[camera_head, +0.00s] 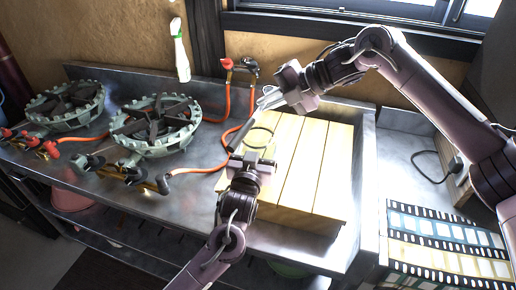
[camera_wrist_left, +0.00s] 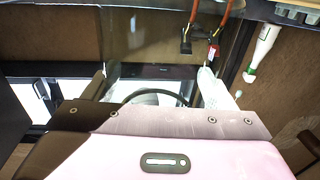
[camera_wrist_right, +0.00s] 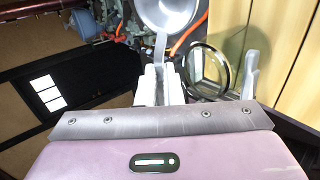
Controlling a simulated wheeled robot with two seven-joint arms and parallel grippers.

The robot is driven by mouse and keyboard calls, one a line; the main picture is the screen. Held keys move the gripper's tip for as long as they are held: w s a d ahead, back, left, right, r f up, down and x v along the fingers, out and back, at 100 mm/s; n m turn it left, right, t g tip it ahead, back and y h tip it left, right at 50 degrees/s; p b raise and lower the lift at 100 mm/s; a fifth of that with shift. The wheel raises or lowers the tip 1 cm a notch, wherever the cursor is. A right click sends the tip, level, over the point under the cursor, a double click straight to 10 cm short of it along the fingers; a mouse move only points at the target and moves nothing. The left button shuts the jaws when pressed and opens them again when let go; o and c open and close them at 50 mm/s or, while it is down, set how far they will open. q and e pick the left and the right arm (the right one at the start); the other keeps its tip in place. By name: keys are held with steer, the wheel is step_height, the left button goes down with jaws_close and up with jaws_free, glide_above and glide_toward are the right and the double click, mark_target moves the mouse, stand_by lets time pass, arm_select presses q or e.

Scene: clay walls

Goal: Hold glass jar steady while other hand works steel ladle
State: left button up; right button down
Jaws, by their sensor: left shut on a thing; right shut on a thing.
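The glass jar (camera_head: 262,130) is clear, with a dark ring at its rim, and is over the pale wooden slats. My left gripper (camera_head: 256,152) is shut around the jar; its glass (camera_wrist_left: 150,74) shows between the fingers in the left wrist view. My right gripper (camera_head: 268,99) is just above and beyond the jar, shut on the steel ladle. In the right wrist view the ladle bowl (camera_wrist_right: 168,12) is at the top, and its handle runs down between my fingers (camera_wrist_right: 160,85). The jar rim (camera_wrist_right: 222,68) is just right of them. The ladle is hard to make out in the head view.
The slatted wooden board (camera_head: 312,165) lies on the steel counter (camera_head: 200,190). Two gas burners (camera_head: 155,125) with orange hoses stand left. A white and green bottle (camera_head: 181,55) is on the back wall. A film-strip patterned surface (camera_head: 445,245) is at lower right.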

steer(key=shift+f, duration=0.6)
steer(key=c, duration=1.5)
jaws_free()
steer(key=v, duration=1.2)
steer(key=shift+o, duration=0.5)
